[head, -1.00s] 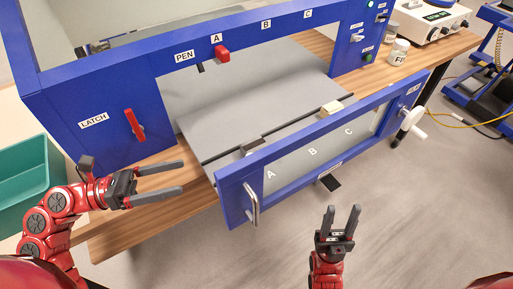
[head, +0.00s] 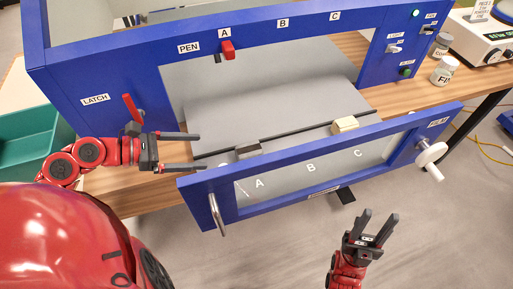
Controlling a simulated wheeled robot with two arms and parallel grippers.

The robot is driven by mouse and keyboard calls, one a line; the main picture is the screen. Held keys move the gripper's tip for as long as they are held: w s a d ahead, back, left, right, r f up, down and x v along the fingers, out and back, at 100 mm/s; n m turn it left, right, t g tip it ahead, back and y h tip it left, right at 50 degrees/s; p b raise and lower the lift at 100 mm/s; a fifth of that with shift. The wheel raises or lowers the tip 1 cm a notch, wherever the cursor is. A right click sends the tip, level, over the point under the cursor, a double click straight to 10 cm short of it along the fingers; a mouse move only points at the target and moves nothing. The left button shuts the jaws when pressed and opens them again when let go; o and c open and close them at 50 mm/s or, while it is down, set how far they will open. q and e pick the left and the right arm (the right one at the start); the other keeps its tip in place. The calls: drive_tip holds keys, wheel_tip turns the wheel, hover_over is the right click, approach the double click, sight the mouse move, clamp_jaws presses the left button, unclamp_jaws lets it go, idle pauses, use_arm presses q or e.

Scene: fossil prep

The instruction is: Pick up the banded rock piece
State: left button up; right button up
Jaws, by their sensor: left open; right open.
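I cannot make out a piece with clear banding in the head view. A cream block (head: 345,124) and a dark grey block (head: 248,149) sit near the inner edge of the lowered door, by a thin dark rail. Which of them, if either, is the banded rock piece I cannot tell. My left gripper (head: 201,152) is open and empty, at the left end of the cabinet opening, left of the grey block and apart from it. My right gripper (head: 380,214) is open and empty, in front of the door and below the cream block in the picture.
The blue cabinet (head: 95,70) has its front door (head: 290,170) swung down, with a metal handle (head: 217,214) and white crank knob (head: 432,155). A red latch lever (head: 132,108) and red tab (head: 228,50) are on its front. A jar (head: 444,70) stands right; a teal bin (head: 35,140) left.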

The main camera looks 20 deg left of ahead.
use_arm(q)
drive_tip(key=p, duration=0.3)
approach(243, 151)
drive_tip(key=x, duration=0.5)
drive_tip(key=shift+d+r, duration=0.1)
drive_tip(key=shift+w+d, duration=0.2)
drive_tip(key=p+x, duration=0.2)
drive_tip(key=x, duration=0.2)
drive_tip(key=shift+a, duration=0.15)
drive_tip(key=shift+w+d+f, duration=0.25)
drive_tip(key=shift+d+f, duration=0.1)
drive_tip(key=shift+f, duration=0.15)
drive_tip(key=shift+a, duration=0.1)
clamp_jaws()
